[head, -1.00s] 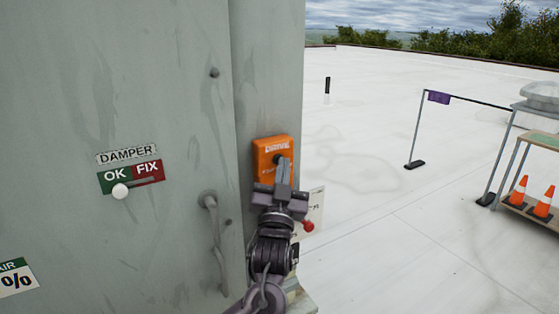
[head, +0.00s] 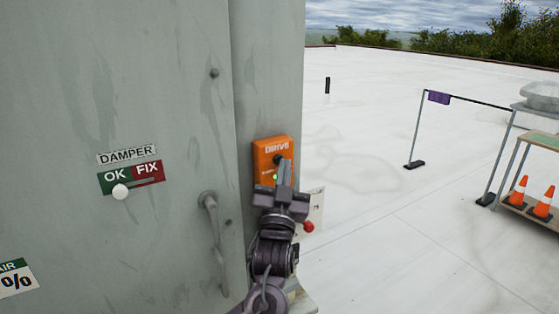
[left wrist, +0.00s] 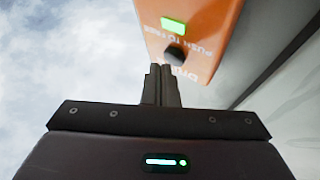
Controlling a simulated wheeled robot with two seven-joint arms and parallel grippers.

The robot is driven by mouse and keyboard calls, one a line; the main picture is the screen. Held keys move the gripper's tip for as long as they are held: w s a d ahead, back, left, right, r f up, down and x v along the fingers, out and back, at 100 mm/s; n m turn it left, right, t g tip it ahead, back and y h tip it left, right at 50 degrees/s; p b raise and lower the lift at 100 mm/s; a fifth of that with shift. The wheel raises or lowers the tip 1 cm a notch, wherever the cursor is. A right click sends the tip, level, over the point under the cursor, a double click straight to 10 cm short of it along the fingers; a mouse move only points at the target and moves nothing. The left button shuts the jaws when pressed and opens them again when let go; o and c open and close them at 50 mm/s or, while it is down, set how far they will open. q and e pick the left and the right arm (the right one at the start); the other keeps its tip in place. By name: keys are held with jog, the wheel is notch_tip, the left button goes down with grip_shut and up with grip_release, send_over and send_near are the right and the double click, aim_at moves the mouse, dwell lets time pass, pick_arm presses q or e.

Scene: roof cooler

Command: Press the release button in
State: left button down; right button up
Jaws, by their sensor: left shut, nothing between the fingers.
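An orange box marked DRIVE (head: 266,149) is mounted on the grey cabinet's narrow side in the head view. Its round black button (head: 279,159) stands out from the face, and a small green light (head: 276,177) shows below it. In the left wrist view the box (left wrist: 203,28) appears upside down, with "PUSH TO FREE" lettering, the lit green window (left wrist: 173,24) and the black button (left wrist: 175,54). My left gripper (left wrist: 161,68) is shut and empty. Its fingertips are close to the button; I cannot tell whether they touch it. My right gripper is out of view.
The grey cabinet (head: 150,90) fills the left, with a door handle (head: 212,225) and a DAMPER slider with a white knob (head: 120,191). A red knob (head: 308,227) shows beside my wrist. The roof (head: 370,200) is open to the right, with a barrier and a cone rack (head: 515,206).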

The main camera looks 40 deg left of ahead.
pick_arm(q)
jog(key=shift+s+d, duration=0.1)
jog(key=shift+d, duration=0.15)
jog(key=shift+s+d+p, duration=0.1)
jog(key=shift+s+d, duration=0.3)
jog(key=shift+d, duration=0.5)
jog(key=shift+s+d+p, duration=0.15)
jog(key=shift+s+d, duration=0.2)
jog(key=shift+d, duration=0.6)
jog(key=shift+s+d+p, duration=0.1)
jog(key=shift+s+d, duration=0.3)
jog(key=shift+d, duration=0.5)
